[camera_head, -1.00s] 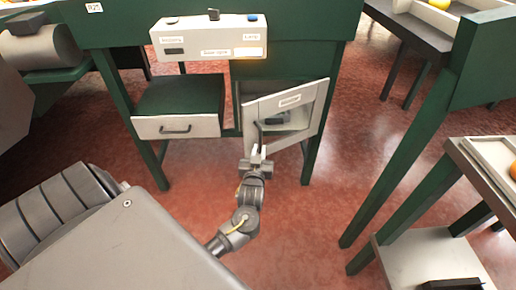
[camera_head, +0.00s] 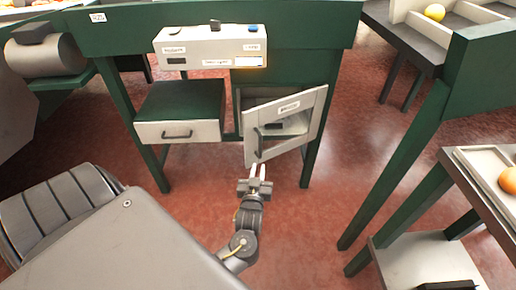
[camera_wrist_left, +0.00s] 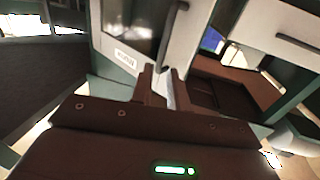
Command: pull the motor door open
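The motor door (camera_head: 312,112) is a light grey framed panel with a dark window, a label and a dark upright handle (camera_head: 258,138) near its left edge. It stands ajar at an angle under the green bench. In the left wrist view the door (camera_wrist_left: 128,60) and its handle (camera_wrist_left: 172,32) are above the fingers. My left gripper (camera_head: 259,172) is just below the door's lower left corner, with its two fingers a little apart. The fingers (camera_wrist_left: 168,88) also show apart in the wrist view, and the handle is not between them. My right gripper is not in view.
A control box (camera_head: 210,47) with buttons sits above. A green table leg (camera_head: 395,165) and a tray table (camera_head: 490,180) with an orange stand at right. Red floor is clear before the door.

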